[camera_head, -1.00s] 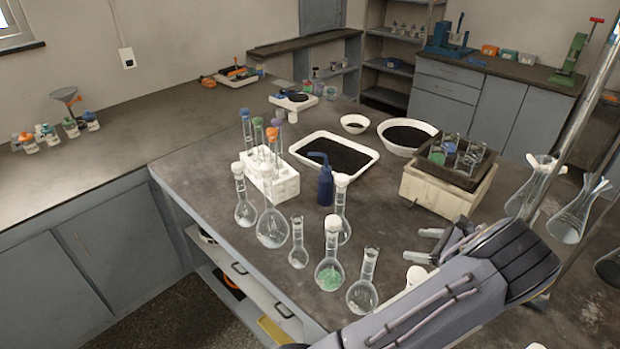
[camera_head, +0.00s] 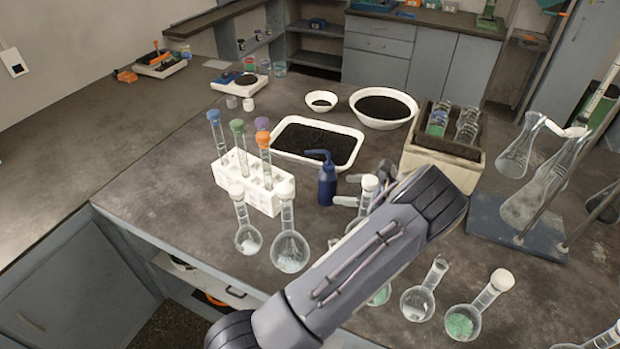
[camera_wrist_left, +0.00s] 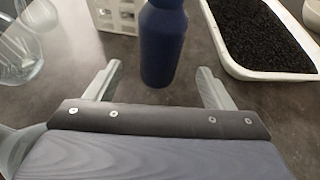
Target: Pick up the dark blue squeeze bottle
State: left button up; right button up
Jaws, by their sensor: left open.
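The dark blue squeeze bottle (camera_head: 327,184) stands upright on the bench, with its bent spout pointing left. In the left wrist view the bottle (camera_wrist_left: 163,45) stands just ahead of the jaws, roughly centred between them. My left gripper (camera_head: 342,189) is close to the right side of the bottle in the head view, with its fingers toward it. The left gripper (camera_wrist_left: 155,82) is open and empty in the wrist view. The bottle's top is cut off there. My right gripper is not in view.
A white tray of black grains (camera_head: 357,155) lies behind the bottle. A white rack with tubes (camera_head: 262,198) is to its left. Glass flasks (camera_head: 290,250) stand in front, near my arm. A heating box (camera_head: 437,160) is to the right.

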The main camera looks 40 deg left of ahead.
aim_at(326, 187)
pick_arm(q)
jog(key=x, duration=0.2)
jog(key=p+x, duration=0.1)
jog(key=x, duration=0.1)
jog(key=p+x, duration=0.1)
jog(key=x, duration=0.2)
jog(key=shift+s+a+r, duration=0.15)
jog(key=shift+r, duration=0.25)
jog(key=shift+a+f, duration=0.2)
jog(key=shift+a, duration=0.05)
jog(key=shift+c, duration=0.2)
jog(key=c, duration=0.6)
